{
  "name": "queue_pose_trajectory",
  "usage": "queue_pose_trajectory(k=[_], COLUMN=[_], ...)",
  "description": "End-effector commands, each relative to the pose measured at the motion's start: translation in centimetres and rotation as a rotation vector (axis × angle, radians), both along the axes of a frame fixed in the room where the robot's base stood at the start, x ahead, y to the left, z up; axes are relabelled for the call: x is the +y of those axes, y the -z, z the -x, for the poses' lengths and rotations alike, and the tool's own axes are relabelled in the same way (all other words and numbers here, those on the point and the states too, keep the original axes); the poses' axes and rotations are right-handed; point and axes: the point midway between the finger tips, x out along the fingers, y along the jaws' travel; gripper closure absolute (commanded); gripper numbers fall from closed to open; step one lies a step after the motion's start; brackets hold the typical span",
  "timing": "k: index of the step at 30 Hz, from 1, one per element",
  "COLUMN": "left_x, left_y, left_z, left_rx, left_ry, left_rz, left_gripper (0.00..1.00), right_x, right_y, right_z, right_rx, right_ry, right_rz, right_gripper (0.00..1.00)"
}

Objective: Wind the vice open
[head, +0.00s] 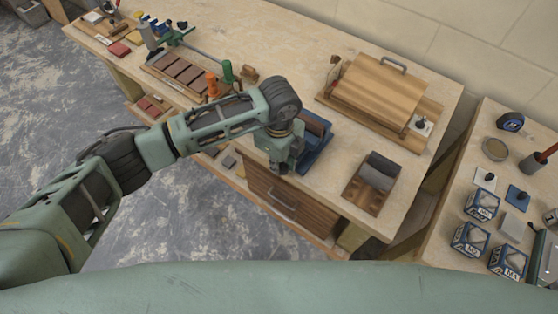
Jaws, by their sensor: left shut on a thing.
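The blue vice (317,143) sits at the front edge of the wooden workbench, partly covered by my left arm. My left gripper (279,170) points down at the front of the vice, just off the bench edge above the drawer. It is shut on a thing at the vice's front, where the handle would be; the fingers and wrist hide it. How far apart the vice jaws stand cannot be made out. My right gripper is not in view.
A lidded wooden box (378,92) stands behind the vice. A wooden holder with a grey block (379,172) is to its right. A tray of brown bars (182,74) and green and orange tools lie left. A drawer (290,200) is below. Another table at right holds several small boxes.

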Motion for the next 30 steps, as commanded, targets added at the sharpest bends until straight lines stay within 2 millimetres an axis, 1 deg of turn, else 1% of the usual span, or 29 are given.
queue_pose_trajectory(k=[1,3,9,14,20,30], left_x=[0.0,0.0,0.1,0.2,0.5,0.9], left_y=[0.0,0.0,0.0,0.2,0.3,0.5], left_z=[0.0,0.0,0.0,-0.1,-0.3,-0.7], left_rx=[0.0,-0.001,0.002,0.023,0.086,0.235], left_ry=[0.0,-0.001,-0.001,-0.003,-0.006,-0.007], left_rz=[0.0,-0.001,0.002,0.03,0.119,0.325], left_gripper=[0.96,1.0,1.0,1.0,1.0,1.0], right_x=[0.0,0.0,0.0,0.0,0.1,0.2], right_y=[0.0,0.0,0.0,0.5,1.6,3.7], right_z=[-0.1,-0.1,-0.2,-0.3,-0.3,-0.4], right_rx=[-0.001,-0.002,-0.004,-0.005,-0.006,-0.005], right_ry=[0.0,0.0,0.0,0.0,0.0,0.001], right_rz=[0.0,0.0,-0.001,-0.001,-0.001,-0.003], right_gripper=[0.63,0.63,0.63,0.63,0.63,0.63])
